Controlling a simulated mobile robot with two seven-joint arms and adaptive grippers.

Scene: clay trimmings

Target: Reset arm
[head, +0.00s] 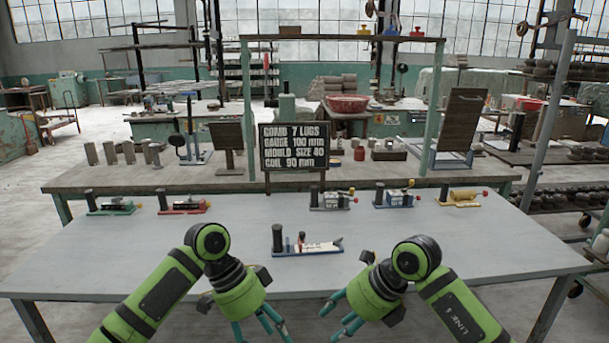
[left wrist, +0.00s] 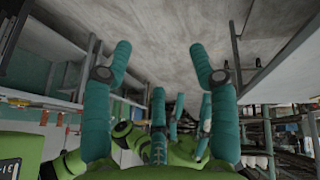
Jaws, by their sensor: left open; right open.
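My left gripper (head: 256,325) hangs at the front edge of the grey table (head: 110,258), its teal fingers spread and empty. In the left wrist view its fingers (left wrist: 158,75) stand wide apart with nothing held between them. My right gripper (head: 340,314) is also open and empty, facing it from the right. Its teal fingers show beyond the left ones in the left wrist view (left wrist: 182,120).
Several small fixtures line the table's back, including a green-based one (head: 113,208), a red-based one (head: 184,207) and a yellow-topped one (head: 462,198). A black lettered sign (head: 294,146) stands behind them, before a rear bench (head: 90,180). The table's left and right areas are clear.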

